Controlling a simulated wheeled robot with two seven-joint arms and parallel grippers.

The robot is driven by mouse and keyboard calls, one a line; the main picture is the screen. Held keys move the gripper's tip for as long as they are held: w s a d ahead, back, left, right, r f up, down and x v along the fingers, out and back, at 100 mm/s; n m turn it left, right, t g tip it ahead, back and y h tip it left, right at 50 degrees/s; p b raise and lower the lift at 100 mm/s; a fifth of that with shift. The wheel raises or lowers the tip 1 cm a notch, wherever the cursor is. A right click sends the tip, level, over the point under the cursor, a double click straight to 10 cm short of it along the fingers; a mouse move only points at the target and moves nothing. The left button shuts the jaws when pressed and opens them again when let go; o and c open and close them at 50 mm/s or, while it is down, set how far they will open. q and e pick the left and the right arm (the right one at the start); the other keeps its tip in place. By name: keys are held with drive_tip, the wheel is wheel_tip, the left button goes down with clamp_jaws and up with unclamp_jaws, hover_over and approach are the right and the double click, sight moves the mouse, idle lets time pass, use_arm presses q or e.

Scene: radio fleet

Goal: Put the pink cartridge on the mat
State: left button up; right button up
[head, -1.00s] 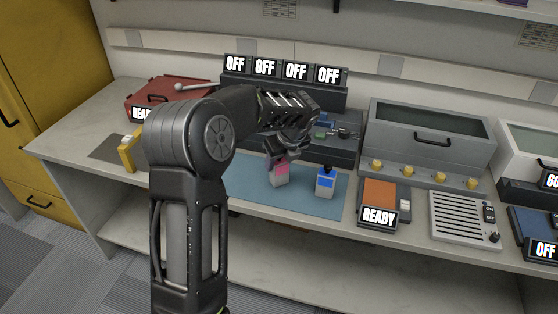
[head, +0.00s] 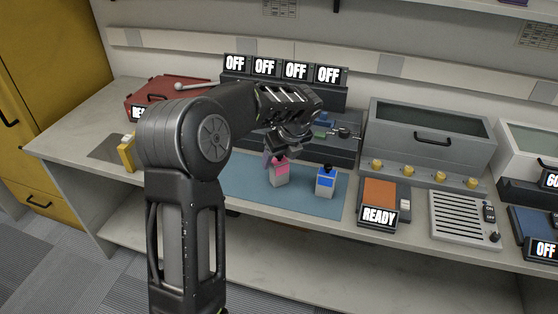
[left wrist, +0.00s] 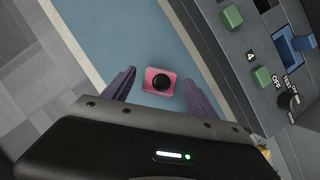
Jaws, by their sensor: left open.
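The pink cartridge (head: 279,175), with a pink top band, a pale lower body and a black knob, stands upright on the blue mat (head: 243,181). In the left wrist view, the cartridge (left wrist: 160,81) is seen from above, between and slightly beyond the open fingertips. My left gripper (head: 277,157) is open and empty, pointing down just above the cartridge. Its two purple-grey fingers (left wrist: 161,80) show on both sides of it, apart from it. My right gripper is not in view.
A blue-banded cartridge (head: 326,183) stands on the mat to the right. Behind is a grey panel (head: 345,150) with several OFF displays (head: 296,72). An orange-topped READY device (head: 379,198) sits right of the mat. A red case (head: 160,95) is at the back left.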

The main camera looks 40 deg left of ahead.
use_arm(q)
drive_tip(key=v, duration=1)
drive_tip(key=shift+r, duration=0.15)
